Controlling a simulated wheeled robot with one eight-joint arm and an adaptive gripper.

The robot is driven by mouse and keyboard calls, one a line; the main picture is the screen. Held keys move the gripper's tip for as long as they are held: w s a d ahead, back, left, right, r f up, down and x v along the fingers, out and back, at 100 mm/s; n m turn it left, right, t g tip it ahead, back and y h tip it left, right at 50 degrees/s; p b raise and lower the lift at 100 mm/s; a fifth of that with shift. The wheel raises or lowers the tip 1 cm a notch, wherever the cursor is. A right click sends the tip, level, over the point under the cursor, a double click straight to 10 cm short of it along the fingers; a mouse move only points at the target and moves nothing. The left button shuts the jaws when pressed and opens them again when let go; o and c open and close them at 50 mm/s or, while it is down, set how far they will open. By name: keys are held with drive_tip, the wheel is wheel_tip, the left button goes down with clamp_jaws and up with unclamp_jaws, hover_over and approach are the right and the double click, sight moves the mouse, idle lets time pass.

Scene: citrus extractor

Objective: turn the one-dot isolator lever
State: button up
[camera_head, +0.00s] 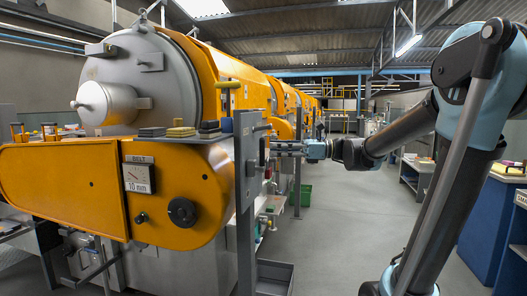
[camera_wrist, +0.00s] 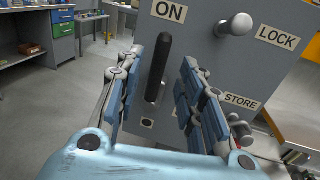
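A black lever (camera_wrist: 158,68) stands nearly upright on a grey panel (camera_wrist: 205,62) in the wrist view. Its upper end is close to the ON label. A small plate with one dark dot (camera_wrist: 147,123) is below it. My gripper (camera_wrist: 163,58) is open, with one blue-padded finger on each side of the lever. Gaps show between the lever and both fingers, so no grip on it shows. In the head view my gripper (camera_head: 283,148) is at the panel post (camera_head: 246,165), seen nearly edge-on; the lever cannot be made out clearly there.
A silver knob (camera_wrist: 236,24) sticks out beside the LOCK label. A STORE label (camera_wrist: 240,101) is to the right of my right finger. The orange extractor (camera_head: 60,185) fills the left of the head view. A grey bin (camera_head: 275,277) stands low. The floor aisle is clear.

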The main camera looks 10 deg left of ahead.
sight(262, 165)
drive_tip(key=shift+s+a, duration=0.15)
drive_tip(key=shift+a, duration=1.2)
drive_tip(key=shift+s+a, duration=0.15)
drive_tip(key=shift+a, duration=1.2)
clamp_jaws()
